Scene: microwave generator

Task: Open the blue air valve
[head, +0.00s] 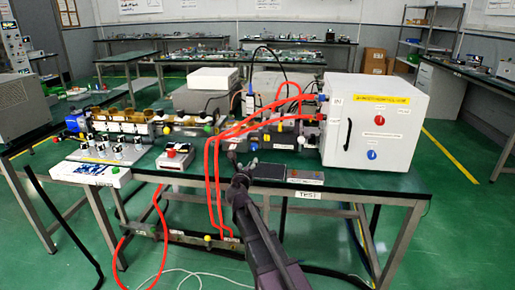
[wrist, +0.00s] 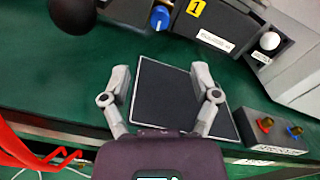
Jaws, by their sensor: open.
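My gripper (wrist: 161,75) is open and empty, its two fingers apart above a dark flat plate (wrist: 180,95) on the green bench. A blue knob (wrist: 159,18) sits beyond the fingertips at the top of the wrist view, apart from them. A small blue knob (wrist: 295,132) is on a dark control box at the right. In the head view my gripper (head: 240,167) is at the bench's front edge. A blue round knob (head: 372,154) is on the front of the white cabinet. I cannot tell which blue knob is the air valve.
The white cabinet (head: 385,110) stands at the bench's right end. Red hoses (head: 217,180) loop over the bench front and down to a low pipe (head: 190,238). A dark round knob (wrist: 73,14) and a white knob (wrist: 269,41) flank the blue one.

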